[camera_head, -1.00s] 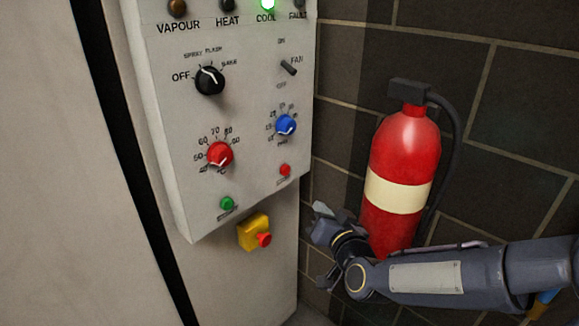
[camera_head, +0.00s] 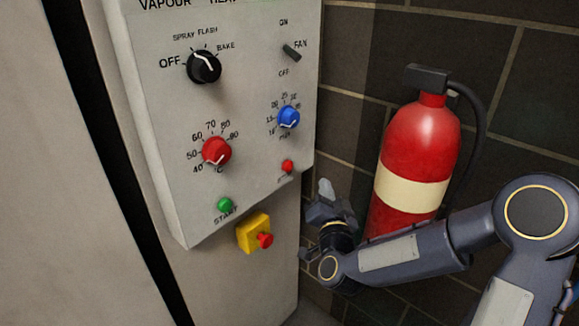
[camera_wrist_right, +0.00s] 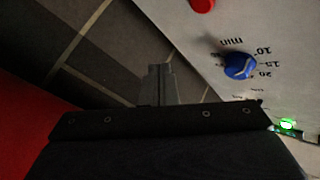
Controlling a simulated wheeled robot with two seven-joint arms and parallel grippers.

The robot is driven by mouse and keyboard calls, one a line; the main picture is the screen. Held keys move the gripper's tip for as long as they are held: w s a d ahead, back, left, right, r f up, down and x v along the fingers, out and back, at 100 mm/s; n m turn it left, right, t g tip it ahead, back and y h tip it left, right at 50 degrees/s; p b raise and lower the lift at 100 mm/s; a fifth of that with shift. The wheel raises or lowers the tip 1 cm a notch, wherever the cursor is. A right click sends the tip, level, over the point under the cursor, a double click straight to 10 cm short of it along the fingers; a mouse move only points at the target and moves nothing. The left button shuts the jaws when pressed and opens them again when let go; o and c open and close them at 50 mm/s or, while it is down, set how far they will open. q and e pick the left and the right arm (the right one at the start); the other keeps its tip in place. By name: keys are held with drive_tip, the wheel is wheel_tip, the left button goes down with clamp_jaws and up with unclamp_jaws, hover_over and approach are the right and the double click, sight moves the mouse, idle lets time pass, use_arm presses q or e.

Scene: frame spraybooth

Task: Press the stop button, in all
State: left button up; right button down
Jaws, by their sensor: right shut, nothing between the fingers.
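The red stop button (camera_head: 288,166) is small and round, at the lower right of the white control panel; its label is too small to read. In the right wrist view a red button (camera_wrist_right: 202,5) shows at the top edge, cut off. My right gripper (camera_head: 325,190) is shut and empty, to the right of and a little below the red button in the head view, apart from it. Its closed fingers (camera_wrist_right: 158,85) also show in the right wrist view. My left gripper is not in view.
A green START button (camera_head: 225,205) sits left of the red one. Below the panel is a yellow box with a red knob (camera_head: 256,233). A blue dial (camera_head: 288,117), red dial (camera_head: 216,151) and black selector (camera_head: 204,67) are above. A fire extinguisher (camera_head: 412,150) stands right, behind my arm.

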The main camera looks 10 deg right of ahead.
sight(293, 164)
drive_tip(key=w+a, duration=0.5)
drive_tip(key=w, duration=0.1)
drive_tip(key=shift+w, duration=0.1)
idle(0.7)
idle(1.4)
drive_tip(key=shift+w+a+b, duration=0.2)
drive_tip(key=shift+w+b, duration=0.1)
drive_tip(key=shift+w, duration=0.05)
drive_tip(key=shift+w+a, duration=0.3)
drive_tip(key=shift+w, duration=0.05)
idle(0.8)
drive_tip(key=shift+b, duration=0.3)
drive_tip(key=shift+s+d+b, duration=0.35)
drive_tip(key=shift+s+d, duration=0.2)
drive_tip(key=shift+s, duration=0.15)
